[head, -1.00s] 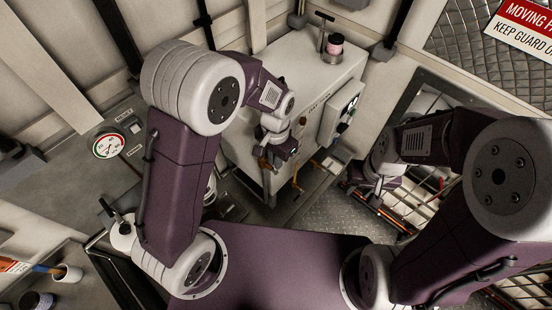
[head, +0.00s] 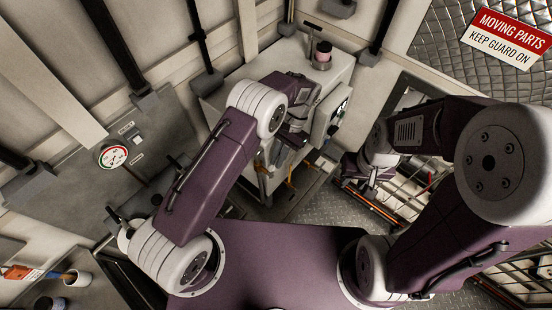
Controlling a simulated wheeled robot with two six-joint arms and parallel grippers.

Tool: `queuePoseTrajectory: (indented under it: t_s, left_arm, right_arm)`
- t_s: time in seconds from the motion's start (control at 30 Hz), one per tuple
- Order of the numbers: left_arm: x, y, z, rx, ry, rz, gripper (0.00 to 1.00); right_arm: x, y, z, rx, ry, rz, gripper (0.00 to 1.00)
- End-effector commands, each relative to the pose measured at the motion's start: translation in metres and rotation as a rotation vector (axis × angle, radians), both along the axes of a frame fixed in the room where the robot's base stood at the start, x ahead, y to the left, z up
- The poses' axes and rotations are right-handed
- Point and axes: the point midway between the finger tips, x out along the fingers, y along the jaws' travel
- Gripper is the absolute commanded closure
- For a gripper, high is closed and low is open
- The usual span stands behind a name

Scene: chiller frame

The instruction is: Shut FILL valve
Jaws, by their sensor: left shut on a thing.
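The front of a white cabinet (head: 335,75) carries small yellow-orange valve parts near its lower edge, with one yellow piece (head: 290,181) showing below my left gripper. I cannot read a FILL label. My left gripper (head: 283,153) is at the cabinet's lower front, shut on what looks like a yellow valve handle. My own wrist and fingers hide most of that handle, so its angle cannot be told. My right gripper (head: 368,178) hangs to the right of the cabinet, away from the valves. Its fingers are too small and dark to tell open from shut.
A control box (head: 330,112) sticks out from the cabinet front close to my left wrist. A pink-banded jar (head: 322,54) stands on the cabinet top. A pressure gauge (head: 113,156) is on the left panel. A wire rack (head: 415,200) is at the right.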

Motion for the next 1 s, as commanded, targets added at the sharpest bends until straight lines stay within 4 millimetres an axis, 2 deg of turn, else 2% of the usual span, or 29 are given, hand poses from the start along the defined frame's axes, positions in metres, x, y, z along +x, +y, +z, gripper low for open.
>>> queuePoseTrajectory:
  t_s: [0.33,0.4,0.43,0.8,0.87,1.0]
  left_arm:
    - [0.001,-0.001,-0.001,0.004,0.005,0.000,1.00]
    - [0.001,-0.001,-0.001,0.004,0.005,0.000,0.74]
    - [0.001,-0.001,-0.001,0.004,0.005,0.000,0.69]
    - [0.003,-0.002,0.002,0.002,0.003,0.000,0.69]
    - [0.007,-0.005,0.007,0.002,0.001,0.000,0.69]
    - [0.018,-0.013,0.030,0.001,-0.001,0.000,0.69]
  right_arm:
    - [0.000,0.000,-0.001,0.000,0.000,0.000,0.66]
    - [0.000,0.000,-0.001,0.000,0.000,0.000,0.66]
    - [0.000,0.000,-0.001,0.000,0.000,0.000,0.66]
    - [0.000,0.000,-0.004,0.000,0.000,0.000,0.66]
    - [0.000,0.000,-0.009,0.000,0.000,0.000,0.66]
    - [0.000,0.000,-0.022,0.000,0.000,0.000,0.66]
